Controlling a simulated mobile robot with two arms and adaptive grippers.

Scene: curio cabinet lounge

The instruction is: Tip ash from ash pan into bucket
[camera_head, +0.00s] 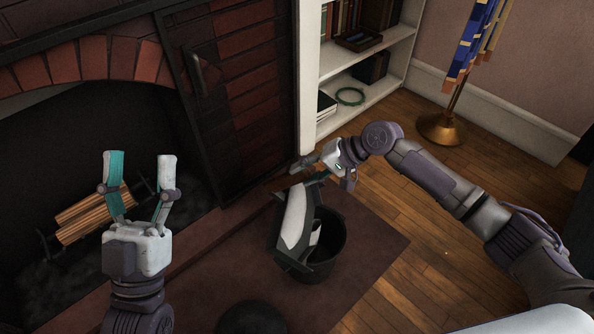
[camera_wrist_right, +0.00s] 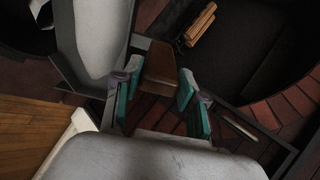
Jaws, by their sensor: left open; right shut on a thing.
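The ash pan (camera_head: 293,218) is dark-edged with a pale grey layer inside, and is steeply tilted over the bucket's left side. It also shows in the right wrist view (camera_wrist_right: 100,38). The dark bucket (camera_head: 330,250) stands on the hearth rug; a pale patch shows inside, but I cannot tell whether it is ash. My right gripper (camera_wrist_right: 159,82) is shut on the pan's brown handle (camera_wrist_right: 160,62), above and behind the bucket in the head view. My left gripper (camera_head: 141,160) is open and empty in front of the fireplace, left of the pan.
The fireplace holds split logs (camera_head: 90,213) on a dark grate. A white bookshelf (camera_head: 350,72) stands behind the bucket. A brass lamp base (camera_head: 441,128) is at the back right. A dark round object (camera_head: 252,317) sits at the bottom edge. Wooden floor (camera_head: 390,265) is clear right of the rug.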

